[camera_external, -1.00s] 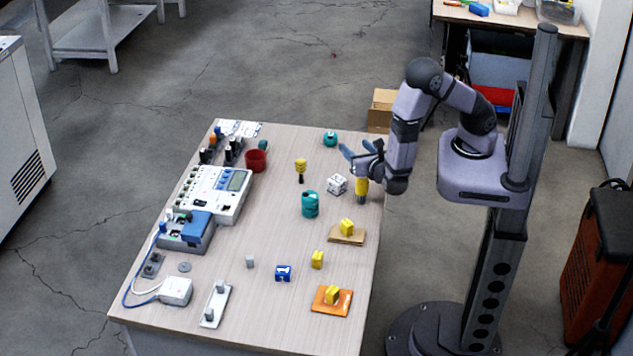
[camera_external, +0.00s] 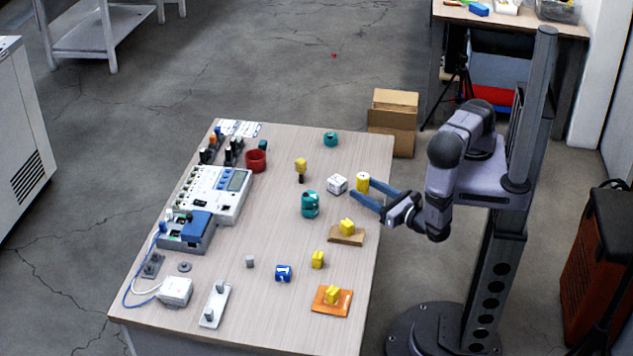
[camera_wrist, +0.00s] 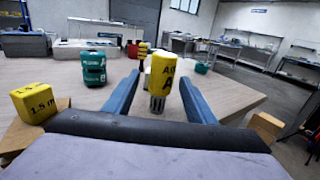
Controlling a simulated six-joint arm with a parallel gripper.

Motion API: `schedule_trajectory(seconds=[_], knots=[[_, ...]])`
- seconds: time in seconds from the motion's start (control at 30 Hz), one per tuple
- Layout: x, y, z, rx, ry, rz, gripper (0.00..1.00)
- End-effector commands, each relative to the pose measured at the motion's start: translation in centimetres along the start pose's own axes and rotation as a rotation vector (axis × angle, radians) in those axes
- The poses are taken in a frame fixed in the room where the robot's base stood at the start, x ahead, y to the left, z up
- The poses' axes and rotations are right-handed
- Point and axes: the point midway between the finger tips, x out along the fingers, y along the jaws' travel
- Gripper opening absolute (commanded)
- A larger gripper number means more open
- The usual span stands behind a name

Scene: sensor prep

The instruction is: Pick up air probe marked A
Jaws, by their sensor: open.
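The air probe marked A (camera_wrist: 162,75) is a yellow cylinder with black lettering and a dark ribbed metal lower end. It stands upright near the table's right edge, and it also shows in the external view (camera_external: 362,181). My gripper (camera_external: 361,189) is open, with its blue fingers reaching in from the right at the probe. In the wrist view the probe appears between the two fingers, with a gap on each side. I cannot tell how far the fingertips reach along it. Another yellow-topped probe (camera_external: 300,167) stands farther left on the table.
A white cube (camera_external: 337,184) stands close left of the probe. A teal cylinder (camera_external: 310,204) and a yellow block on a tan base (camera_external: 347,228) are nearby. An orange base (camera_external: 332,302) with a yellow block lies at the front. The middle of the table (camera_external: 260,220) is mostly bare.

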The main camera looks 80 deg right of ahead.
Motion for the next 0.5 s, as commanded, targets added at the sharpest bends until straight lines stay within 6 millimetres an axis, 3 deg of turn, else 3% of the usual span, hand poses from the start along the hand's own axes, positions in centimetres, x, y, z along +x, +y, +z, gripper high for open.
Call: schedule_trajectory(seconds=[0.5], knots=[[2.6, -0.2, 0.1, -0.002, 0.001, -0.005, 0.51]])
